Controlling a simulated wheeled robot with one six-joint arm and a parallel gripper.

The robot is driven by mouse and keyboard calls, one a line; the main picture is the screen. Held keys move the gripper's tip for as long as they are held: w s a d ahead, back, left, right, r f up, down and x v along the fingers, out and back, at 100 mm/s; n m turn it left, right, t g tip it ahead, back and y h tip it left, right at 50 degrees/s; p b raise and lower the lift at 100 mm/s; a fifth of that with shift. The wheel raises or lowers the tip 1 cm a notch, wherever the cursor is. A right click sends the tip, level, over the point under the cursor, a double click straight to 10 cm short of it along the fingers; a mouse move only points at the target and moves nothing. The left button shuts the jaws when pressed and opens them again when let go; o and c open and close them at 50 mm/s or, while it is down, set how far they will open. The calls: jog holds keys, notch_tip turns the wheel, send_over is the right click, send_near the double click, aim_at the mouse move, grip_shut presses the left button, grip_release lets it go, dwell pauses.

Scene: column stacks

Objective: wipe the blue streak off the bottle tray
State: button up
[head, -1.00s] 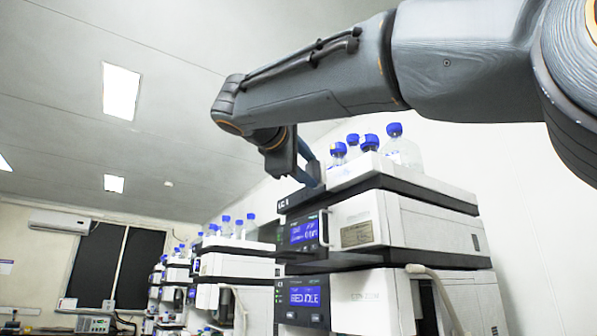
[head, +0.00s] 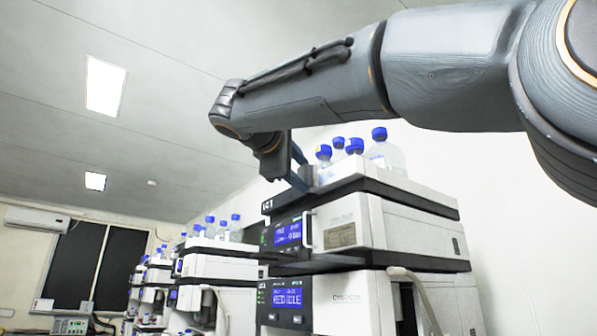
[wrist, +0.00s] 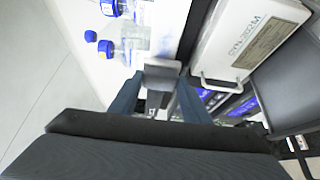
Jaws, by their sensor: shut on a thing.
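The bottle tray (head: 330,184) is the white top of the nearest instrument stack, with several clear, blue-capped bottles (head: 383,153) on it. My gripper (head: 302,180) points down at the tray's front left end. In the wrist view, my gripper (wrist: 157,100) has its two blue-grey fingers on either side of a small grey thing (wrist: 160,74), which it is shut on. This thing is at the tray's edge; I cannot tell whether it touches the tray. I cannot make out the blue streak in either view.
Below the tray are a dark band and stacked modules with blue display screens (head: 288,292). A handle (wrist: 222,83) juts from a module front close to the gripper. More stacks with bottles (head: 222,262) stand farther left. Bottles stand close beside the gripper.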

jog(key=shift+w+d, duration=0.5)
jog(key=shift+d, duration=0.35)
jog(key=shift+s, duration=0.1)
dwell(0.3)
jog(key=shift+s+d+b, duration=1.6)
jog(key=shift+s+d, duration=0.7)
jog(key=shift+s, duration=1.05)
jog(key=shift+w+a+p, duration=0.55)
jog(key=shift+w+a, duration=0.25)
jog(key=shift+w, duration=0.35)
jog(key=shift+w+a+p, duration=0.55)
jog(key=shift+w+a, duration=0.2)
jog(key=shift+w, duration=0.4)
jog(key=shift+w+a+p, duration=0.55)
jog(key=shift+w+a, duration=0.25)
jog(key=shift+w, duration=0.35)
jog(key=shift+s+a+p, duration=0.1)
jog(key=shift+s+a, duration=0.45)
jog(key=shift+a, duration=0.25)
jog(key=shift+s+a+p, duration=0.15)
jog(key=shift+s+a, duration=0.45)
jog(key=shift+a, duration=0.25)
jog(key=shift+s+a+p, duration=0.1)
jog(key=shift+s+a, duration=0.45)
jog(key=shift+a, duration=0.25)
jog(key=shift+a, duration=0.1)
